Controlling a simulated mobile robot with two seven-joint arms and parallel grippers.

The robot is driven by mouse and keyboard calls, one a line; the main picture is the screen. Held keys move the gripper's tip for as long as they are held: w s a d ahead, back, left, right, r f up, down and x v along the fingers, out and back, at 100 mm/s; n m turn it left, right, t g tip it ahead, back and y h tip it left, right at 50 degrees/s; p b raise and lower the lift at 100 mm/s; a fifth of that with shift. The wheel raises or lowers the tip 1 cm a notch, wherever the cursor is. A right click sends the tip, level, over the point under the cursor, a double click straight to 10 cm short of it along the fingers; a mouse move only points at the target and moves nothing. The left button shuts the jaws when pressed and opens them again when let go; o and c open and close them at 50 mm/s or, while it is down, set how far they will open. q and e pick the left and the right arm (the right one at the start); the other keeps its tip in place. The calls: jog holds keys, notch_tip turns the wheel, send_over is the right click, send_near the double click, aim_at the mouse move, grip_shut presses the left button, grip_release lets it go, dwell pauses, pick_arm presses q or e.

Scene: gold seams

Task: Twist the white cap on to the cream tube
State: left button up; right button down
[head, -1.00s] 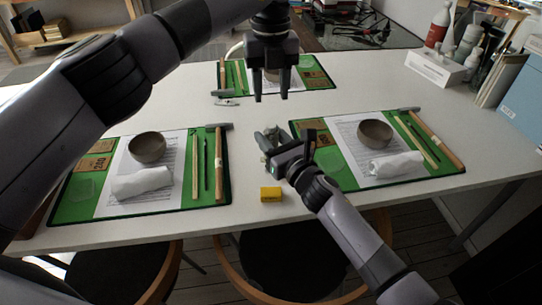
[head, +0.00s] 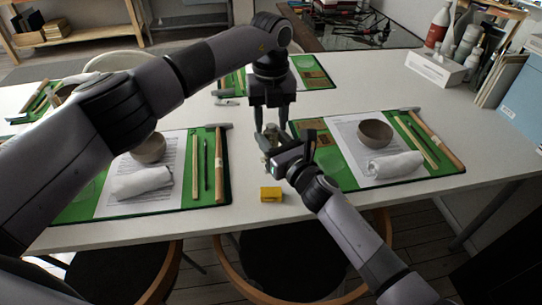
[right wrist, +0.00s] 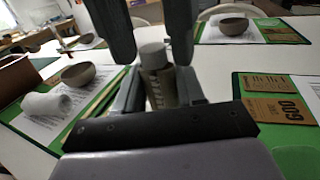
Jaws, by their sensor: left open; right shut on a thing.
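My right gripper (right wrist: 160,95) is shut on the cream tube (right wrist: 160,88), which stands upright between its fingers with printed lettering on its side. The white cap (right wrist: 153,54) sits at the tube's top end in the right wrist view; I cannot tell how tightly it is on. My left gripper (head: 271,130) is open and points down just above the right gripper in the head view. In the right wrist view its two fingers (right wrist: 152,45) hang on either side of the cap, apart from each other. In the head view the tube and cap are mostly hidden by the grippers.
A yellow block (head: 271,194) lies near the table's front edge. Green mats to the left (head: 75,208) and right (head: 345,180) carry bowls, rolled white cloths and tools. Bottles (head: 438,25) stand at the back right. The white table between the mats is mostly clear.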

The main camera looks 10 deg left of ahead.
pick_arm(q)
grip_shut()
jog(key=m, duration=1.5)
grip_release()
jog(key=shift+r, duration=0.1)
